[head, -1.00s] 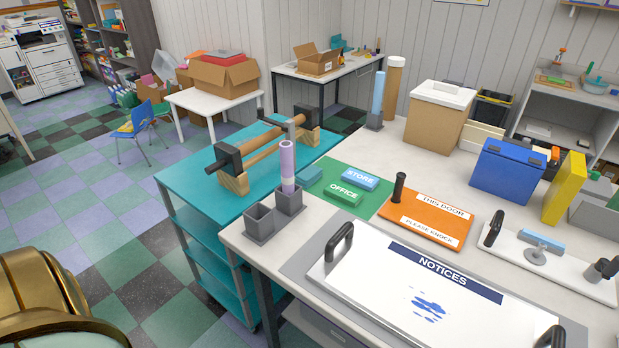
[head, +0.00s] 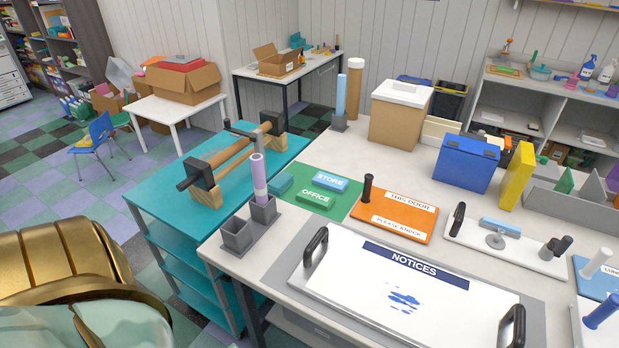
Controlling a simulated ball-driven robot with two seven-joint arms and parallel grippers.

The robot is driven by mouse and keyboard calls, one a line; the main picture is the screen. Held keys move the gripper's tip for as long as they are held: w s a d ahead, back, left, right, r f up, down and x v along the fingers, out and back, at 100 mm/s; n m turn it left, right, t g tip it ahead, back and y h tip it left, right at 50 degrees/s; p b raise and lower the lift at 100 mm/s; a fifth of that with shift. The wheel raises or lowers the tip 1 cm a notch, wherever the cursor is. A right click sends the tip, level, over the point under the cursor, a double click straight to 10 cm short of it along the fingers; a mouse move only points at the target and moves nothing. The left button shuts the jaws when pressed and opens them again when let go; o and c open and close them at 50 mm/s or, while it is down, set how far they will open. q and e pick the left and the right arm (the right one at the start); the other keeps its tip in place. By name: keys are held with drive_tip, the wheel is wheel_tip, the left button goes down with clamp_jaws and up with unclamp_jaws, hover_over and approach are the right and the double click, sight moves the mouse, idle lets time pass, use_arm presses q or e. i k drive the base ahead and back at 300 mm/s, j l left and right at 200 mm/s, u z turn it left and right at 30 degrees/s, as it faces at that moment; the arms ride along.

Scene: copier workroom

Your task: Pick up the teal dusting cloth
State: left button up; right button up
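The worktable (head: 345,143) also carries two grey square holders (head: 237,235), one with a lilac tube (head: 259,180), an orange sign (head: 396,216) and a NOTICES board (head: 440,310) with handles. A teal cart (head: 158,203) with a wooden roller stands left.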

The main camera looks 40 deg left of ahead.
sight(280, 183)
drive_tip(key=k+j+z, duration=0.2)
drive_tip(key=j, duration=0.2)
drive_tip(key=j+z, duration=0.2)
drive_tip(key=j, duration=0.25)
drive_tip(key=k+j+z, duration=0.15)
drive_tip(key=j, duration=0.25)
drive_tip(key=k+j+z, duration=0.2)
drive_tip(key=j, duration=0.15)
drive_tip(key=i, duration=0.1)
